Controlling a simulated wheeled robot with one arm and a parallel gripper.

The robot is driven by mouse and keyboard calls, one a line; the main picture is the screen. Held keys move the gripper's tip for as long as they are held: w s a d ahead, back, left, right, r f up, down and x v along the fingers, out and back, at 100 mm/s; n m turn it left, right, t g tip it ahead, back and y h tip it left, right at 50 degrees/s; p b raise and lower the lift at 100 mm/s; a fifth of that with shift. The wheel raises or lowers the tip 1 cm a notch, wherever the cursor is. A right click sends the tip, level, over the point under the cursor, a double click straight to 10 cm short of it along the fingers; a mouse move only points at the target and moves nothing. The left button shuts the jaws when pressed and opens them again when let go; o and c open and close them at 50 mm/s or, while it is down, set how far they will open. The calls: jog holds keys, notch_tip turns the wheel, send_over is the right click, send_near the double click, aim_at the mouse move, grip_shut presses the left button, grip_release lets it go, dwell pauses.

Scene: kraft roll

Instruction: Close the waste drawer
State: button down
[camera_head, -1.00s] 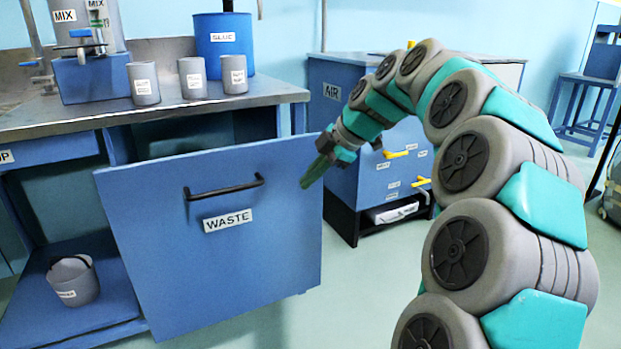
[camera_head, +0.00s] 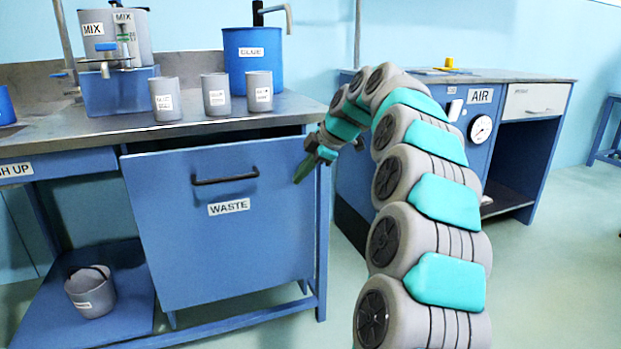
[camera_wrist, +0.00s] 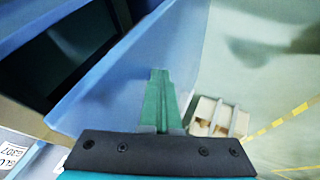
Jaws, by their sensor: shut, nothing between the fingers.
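The waste drawer (camera_head: 235,255) is a blue front panel with a black bar handle (camera_head: 225,179) and a WASTE label, under the metal-topped bench. Its front stands a little out from the bench, with a dark gap along the top. In the wrist view, the panel (camera_wrist: 120,65) runs diagonally, with a dark opening behind it at left. My gripper (camera_head: 303,170) is at the panel's upper right edge, fingers together and empty. Its green fingers (camera_wrist: 158,100) overlap the panel in the wrist view; I cannot tell whether they touch it.
Three grey cups (camera_head: 214,92) and a blue glue container (camera_head: 252,62) stand on the bench top (camera_head: 100,125). A grey bucket (camera_head: 90,292) sits on the low shelf at left. A blue AIR cabinet (camera_head: 480,130) is at right. Open floor lies in front.

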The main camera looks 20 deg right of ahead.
jog(key=shift+w+p, duration=1.05)
jog(key=shift+w, duration=2.35)
